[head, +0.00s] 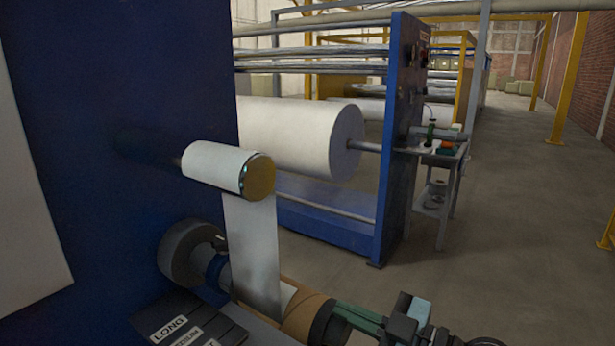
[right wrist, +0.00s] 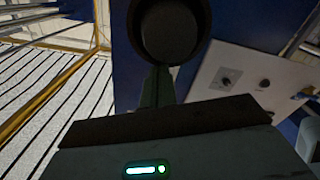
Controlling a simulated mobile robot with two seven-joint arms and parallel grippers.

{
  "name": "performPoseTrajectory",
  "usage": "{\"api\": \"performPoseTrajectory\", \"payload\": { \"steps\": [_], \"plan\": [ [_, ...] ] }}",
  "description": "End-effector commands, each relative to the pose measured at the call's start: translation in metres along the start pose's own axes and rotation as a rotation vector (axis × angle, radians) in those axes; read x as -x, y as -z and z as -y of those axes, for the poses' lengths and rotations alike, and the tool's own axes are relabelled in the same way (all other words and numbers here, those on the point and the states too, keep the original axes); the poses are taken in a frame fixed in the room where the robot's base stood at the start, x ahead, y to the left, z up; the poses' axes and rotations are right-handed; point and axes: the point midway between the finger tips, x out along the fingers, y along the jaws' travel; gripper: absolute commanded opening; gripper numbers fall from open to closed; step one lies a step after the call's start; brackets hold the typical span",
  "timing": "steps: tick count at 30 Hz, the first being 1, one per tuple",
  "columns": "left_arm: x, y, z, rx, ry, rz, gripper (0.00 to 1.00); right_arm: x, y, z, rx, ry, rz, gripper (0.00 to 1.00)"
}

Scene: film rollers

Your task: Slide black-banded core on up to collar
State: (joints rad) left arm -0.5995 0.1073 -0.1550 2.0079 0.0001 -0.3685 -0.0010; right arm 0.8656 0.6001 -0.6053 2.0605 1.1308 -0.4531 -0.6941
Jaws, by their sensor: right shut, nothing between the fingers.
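The black-banded core (head: 307,314) is a brown tube low in the head view, with a black band (head: 328,321) at its right end. It lies in line with a shaft whose far end carries a grey round collar (head: 188,252) and a blue ring (head: 216,270). A hanging white web hides part of the space between core and collar. My right gripper (head: 352,316) is shut and empty, its dark green fingers at the banded end; I cannot tell whether they touch it. In the right wrist view a dark round end (right wrist: 168,30) stands just beyond the fingers (right wrist: 158,86).
A white film roll (head: 212,166) with a tan end sits above, its web (head: 252,250) hanging down. A tray labelled LONG (head: 170,328) lies at lower left. A blue machine panel (head: 110,70) fills the left.

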Motion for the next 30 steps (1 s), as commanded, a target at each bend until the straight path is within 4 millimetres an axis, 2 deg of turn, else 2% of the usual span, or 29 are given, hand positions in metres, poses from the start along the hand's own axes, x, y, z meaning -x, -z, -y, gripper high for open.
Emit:
{"api": "performPoseTrajectory", "payload": {
  "steps": [9,30],
  "plan": [
    [-0.001,0.002,0.000,-0.001,0.000,-0.004,0.61,-0.009,0.000,0.000,-0.001,0.001,0.000,0.00],
    [-0.002,0.004,0.001,-0.001,0.001,-0.009,0.61,-0.015,0.000,0.000,0.000,0.000,0.001,0.00]
  ]
}}
